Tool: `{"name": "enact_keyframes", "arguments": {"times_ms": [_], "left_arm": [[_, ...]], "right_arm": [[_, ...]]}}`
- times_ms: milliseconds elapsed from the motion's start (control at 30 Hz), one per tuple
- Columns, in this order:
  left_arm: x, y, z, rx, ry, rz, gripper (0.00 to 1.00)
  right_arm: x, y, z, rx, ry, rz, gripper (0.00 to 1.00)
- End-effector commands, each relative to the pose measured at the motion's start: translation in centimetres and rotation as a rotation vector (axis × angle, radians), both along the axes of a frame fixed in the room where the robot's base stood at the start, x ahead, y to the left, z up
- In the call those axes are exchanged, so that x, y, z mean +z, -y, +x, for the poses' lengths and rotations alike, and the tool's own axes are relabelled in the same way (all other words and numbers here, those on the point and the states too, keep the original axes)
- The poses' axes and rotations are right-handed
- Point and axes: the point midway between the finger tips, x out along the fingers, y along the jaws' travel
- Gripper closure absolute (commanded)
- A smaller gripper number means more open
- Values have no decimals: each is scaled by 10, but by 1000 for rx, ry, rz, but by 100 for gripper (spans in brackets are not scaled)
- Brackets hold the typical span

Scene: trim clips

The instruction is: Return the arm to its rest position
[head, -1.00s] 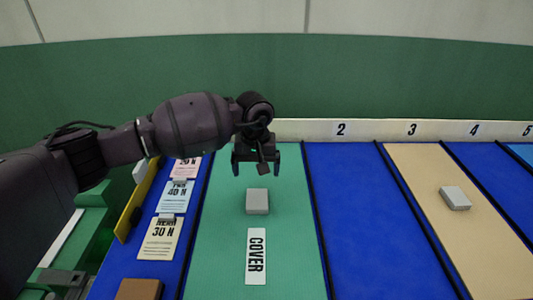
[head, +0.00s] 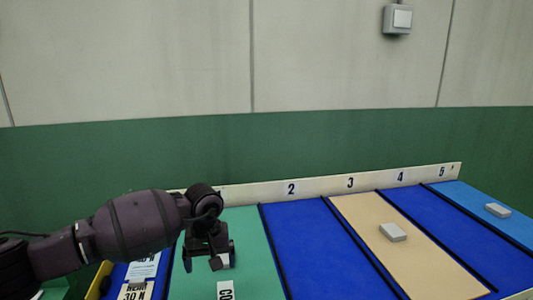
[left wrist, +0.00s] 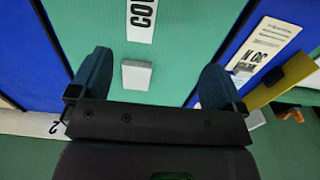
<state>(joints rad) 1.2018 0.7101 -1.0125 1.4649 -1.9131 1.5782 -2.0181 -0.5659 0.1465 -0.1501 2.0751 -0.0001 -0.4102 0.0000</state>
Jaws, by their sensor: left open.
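My left gripper (head: 208,262) is open and hangs over the green lane at the left of the board in the head view. In the left wrist view its two fingers (left wrist: 150,88) are spread wide. A pale grey block (left wrist: 136,75) lies on the green lane (left wrist: 185,35), seen between the fingers and apart from them. In the head view the block (head: 222,260) is partly hidden by the gripper. The COVER label (head: 225,290) lies on the same lane, cut by the lower picture edge. My right gripper is not in view.
Grey blocks lie on the tan lane (head: 393,232) and on the light blue lane (head: 498,210). Blue lanes between are bare. A low white numbered rail (head: 320,187) runs along the back. Printed cards (head: 143,268) and a yellow strip (head: 97,282) are at the left.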

Motion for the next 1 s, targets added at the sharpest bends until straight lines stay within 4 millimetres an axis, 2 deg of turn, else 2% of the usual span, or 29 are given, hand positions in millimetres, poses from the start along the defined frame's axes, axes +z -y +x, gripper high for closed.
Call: {"name": "enact_keyframes", "arguments": {"times_ms": [67, 233, 433, 600, 700, 867, 1000], "left_arm": [[-4, 5, -4, 4, -7, -22, 5], [-28, 49, -33, 90, -67, -260, 5], [-38, 107, -74, 262, -190, -591, 5], [-23, 155, -111, 530, -395, -953, 5], [-5, 171, -125, 728, -550, -1166, 5], [26, 172, -132, 1082, -837, -1466, 5], [44, 148, -128, 1414, -1115, -1687, 5]], "right_arm": [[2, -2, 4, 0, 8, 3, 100], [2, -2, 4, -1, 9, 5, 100], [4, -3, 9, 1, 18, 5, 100], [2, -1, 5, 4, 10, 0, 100], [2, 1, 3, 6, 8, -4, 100], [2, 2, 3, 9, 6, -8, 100], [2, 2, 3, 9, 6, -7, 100]]}}
